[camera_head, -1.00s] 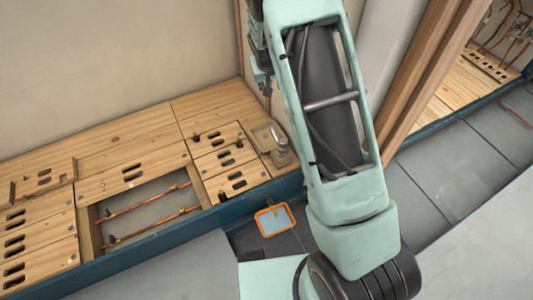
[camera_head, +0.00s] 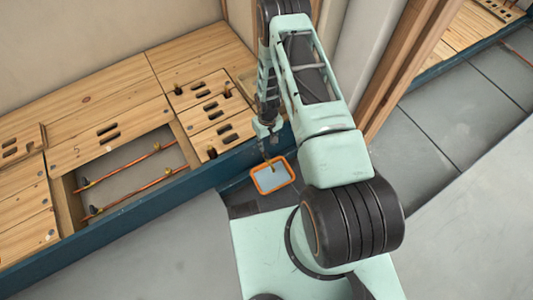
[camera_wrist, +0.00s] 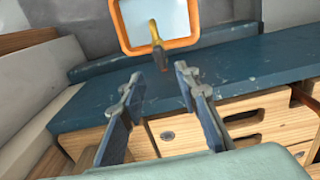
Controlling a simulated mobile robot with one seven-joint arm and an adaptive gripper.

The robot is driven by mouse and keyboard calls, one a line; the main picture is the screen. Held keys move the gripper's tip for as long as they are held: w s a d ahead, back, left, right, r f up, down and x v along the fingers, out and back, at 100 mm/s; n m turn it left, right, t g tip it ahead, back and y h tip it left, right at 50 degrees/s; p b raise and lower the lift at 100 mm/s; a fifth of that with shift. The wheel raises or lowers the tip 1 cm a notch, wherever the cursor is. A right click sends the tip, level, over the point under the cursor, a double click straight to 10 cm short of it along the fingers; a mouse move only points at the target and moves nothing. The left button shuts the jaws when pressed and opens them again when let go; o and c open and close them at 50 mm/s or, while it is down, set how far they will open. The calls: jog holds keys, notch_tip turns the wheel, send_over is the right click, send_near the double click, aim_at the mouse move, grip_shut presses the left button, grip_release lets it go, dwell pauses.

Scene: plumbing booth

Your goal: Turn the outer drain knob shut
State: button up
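My gripper (camera_wrist: 158,78) is open and empty, its two dark blue and grey fingers well apart. In the head view my gripper (camera_head: 267,130) hangs beside the blue kerb, just above the orange-rimmed tray.
Slotted wooden panels (camera_head: 107,87) lie behind the kerb. An opening there shows copper pipes (camera_head: 135,182) with small fittings. A dark knob (camera_head: 212,153) stands at a panel slot. A timber post (camera_head: 395,70) stands right of my arm. Grey floor (camera_head: 440,130) is clear at right.

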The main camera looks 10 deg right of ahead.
aim_at(267, 154)
notch_tip(267, 154, down, 8)
jog(key=b, duration=0.3)
jog(key=shift+f, duration=0.25)
grip_shut()
